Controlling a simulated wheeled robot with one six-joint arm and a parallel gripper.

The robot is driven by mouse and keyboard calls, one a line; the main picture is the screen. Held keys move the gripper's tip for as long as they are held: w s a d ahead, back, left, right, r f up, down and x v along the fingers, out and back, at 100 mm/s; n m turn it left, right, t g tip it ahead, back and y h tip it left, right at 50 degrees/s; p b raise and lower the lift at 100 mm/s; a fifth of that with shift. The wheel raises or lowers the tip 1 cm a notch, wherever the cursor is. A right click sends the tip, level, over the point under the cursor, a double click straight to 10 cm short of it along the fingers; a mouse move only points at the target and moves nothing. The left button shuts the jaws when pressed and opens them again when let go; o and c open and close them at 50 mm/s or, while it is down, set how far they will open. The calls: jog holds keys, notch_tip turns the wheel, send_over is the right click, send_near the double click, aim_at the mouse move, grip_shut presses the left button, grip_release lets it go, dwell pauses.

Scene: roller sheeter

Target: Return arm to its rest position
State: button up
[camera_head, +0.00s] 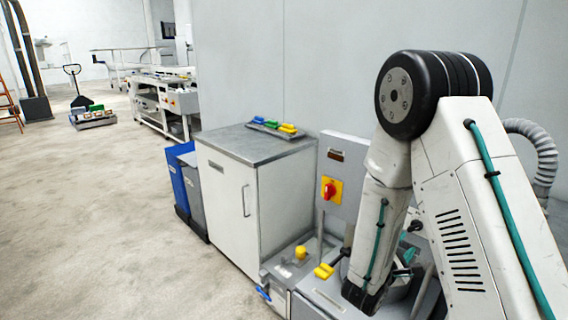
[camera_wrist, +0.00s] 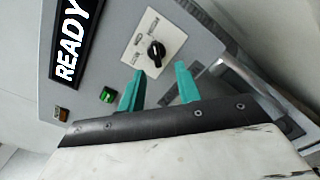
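My arm reaches down over the machine at the right of the head view, with its elbow raised high. My gripper (camera_wrist: 160,80) shows in the wrist view with two teal fingers apart and nothing seen between them. The fingertips point toward a grey control panel (camera_wrist: 110,55). A black rotary knob (camera_wrist: 155,53) on a white plate shows just beyond the fingertips; I cannot tell whether they touch it. In the head view my arm hides most of the gripper.
A box with a red and yellow switch (camera_head: 330,189) and a cabinet (camera_head: 232,200) stand left of my arm. Open floor (camera_head: 90,220) lies further left.

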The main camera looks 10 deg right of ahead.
jog(key=s+d+r+m+g+y, duration=0.1)
jog(key=s+r+m+g, duration=0.35)
jog(key=s+g, duration=0.45)
jog(key=s+d+r+m+g+y, duration=0.1)
jog(key=s+r+m+g, duration=0.2)
jog(key=s+m+g, duration=0.5)
jog(key=s+a+r+m+t+y, duration=0.4)
jog(key=s+a+r+t+y, duration=0.3)
jog(key=s+a+r+y, duration=0.5)
jog(key=shift+a+t, duration=0.3)
jog(key=shift+a, duration=1.2)
